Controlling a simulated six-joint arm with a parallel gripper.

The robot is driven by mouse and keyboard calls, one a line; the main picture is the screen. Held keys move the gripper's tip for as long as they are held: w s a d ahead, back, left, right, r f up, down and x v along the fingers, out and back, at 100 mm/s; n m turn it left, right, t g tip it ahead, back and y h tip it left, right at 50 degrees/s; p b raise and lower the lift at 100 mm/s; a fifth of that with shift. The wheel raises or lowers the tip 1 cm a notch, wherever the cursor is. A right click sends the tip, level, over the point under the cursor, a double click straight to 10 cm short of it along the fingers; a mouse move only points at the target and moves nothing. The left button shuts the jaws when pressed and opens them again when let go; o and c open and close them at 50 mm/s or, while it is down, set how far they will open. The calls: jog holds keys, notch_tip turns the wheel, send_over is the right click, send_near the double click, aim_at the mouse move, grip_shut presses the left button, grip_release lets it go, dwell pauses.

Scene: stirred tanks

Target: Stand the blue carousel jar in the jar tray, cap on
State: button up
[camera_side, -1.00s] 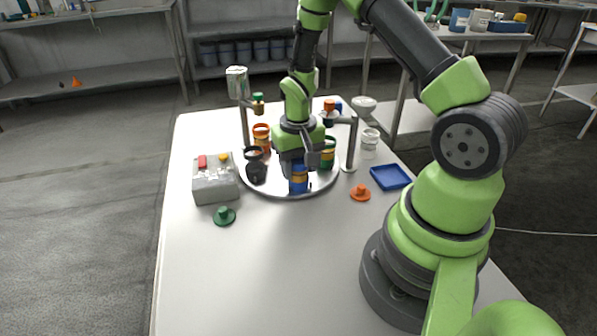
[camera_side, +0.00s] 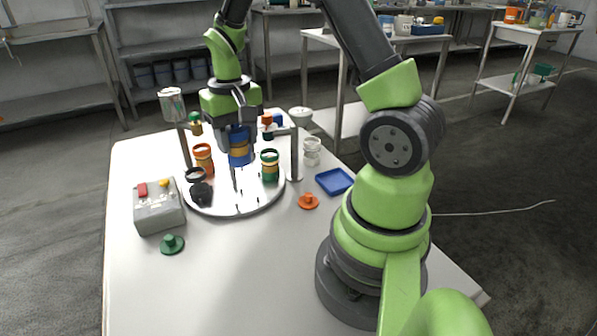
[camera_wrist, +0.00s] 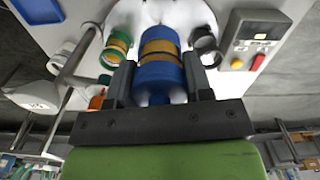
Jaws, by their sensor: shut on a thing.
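My gripper (camera_side: 238,140) is shut on the blue jar (camera_side: 239,153), which has a yellow-orange band. The jar is held upright above the round shiny carousel (camera_side: 235,205), clear of its plate. In the wrist view the blue jar (camera_wrist: 160,62) sits between the two dark fingers. I cannot tell whether a cap is on it. The shallow blue tray (camera_side: 334,181) lies empty on the table, right of the carousel. A small blue thing (camera_side: 279,119) shows behind the carousel; I cannot tell if it is a cap.
An orange jar (camera_side: 203,161), a green jar (camera_side: 270,166) and a black jar (camera_side: 199,188) stand on the carousel. A post (camera_side: 295,155) rises between carousel and tray. An orange cap (camera_side: 308,201), a green cap (camera_side: 172,244) and a grey control box (camera_side: 158,207) lie nearer. The front table is clear.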

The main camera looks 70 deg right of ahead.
jog(key=r, duration=1)
jog(key=shift+s+d+r, duration=0.2)
jog(key=shift+d+r, duration=0.2)
jog(key=s+d+m, duration=0.6)
jog(key=s+d, duration=0.1)
jog(key=d, duration=0.1)
jog(key=m, duration=0.5)
send_over(335, 182)
notch_tip(335, 182, down, 17)
jog(key=shift+f, duration=2.5)
jog(key=o, duration=1)
jog(key=shift+f, duration=0.1)
jog(key=shift+c, duration=0.2)
